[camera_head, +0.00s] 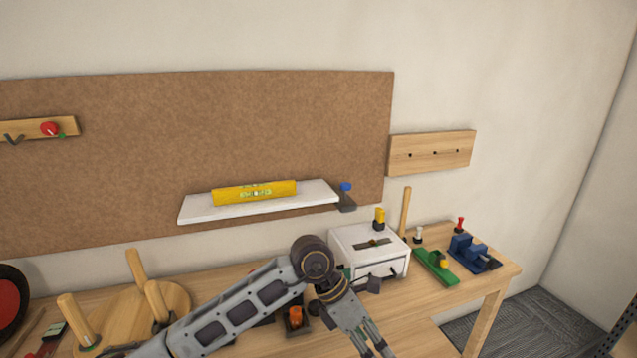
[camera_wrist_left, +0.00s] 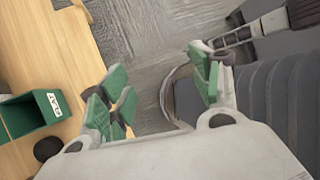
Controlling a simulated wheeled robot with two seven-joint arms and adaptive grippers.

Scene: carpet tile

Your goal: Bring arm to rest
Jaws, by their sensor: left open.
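My left arm (camera_head: 235,308) comes in from the lower left over the wooden workbench (camera_head: 412,322). It bends at a dark joint, and its gripper (camera_head: 376,346) points down near the bench's front edge at the bottom of the head view. In the left wrist view the gripper (camera_wrist_left: 160,88) has its green-padded fingers spread apart, with nothing between them. Carpet and parts of my own body show beyond the fingers. My right arm and gripper cannot be made out in either view.
A white drawer box (camera_head: 370,258), a green tool (camera_head: 437,267) and a blue vise (camera_head: 473,252) stand on the bench. A round wooden board (camera_head: 172,298) with pegs lies left. A green box (camera_wrist_left: 30,117) is near the gripper. A shelf (camera_head: 215,208) holds a yellow level.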

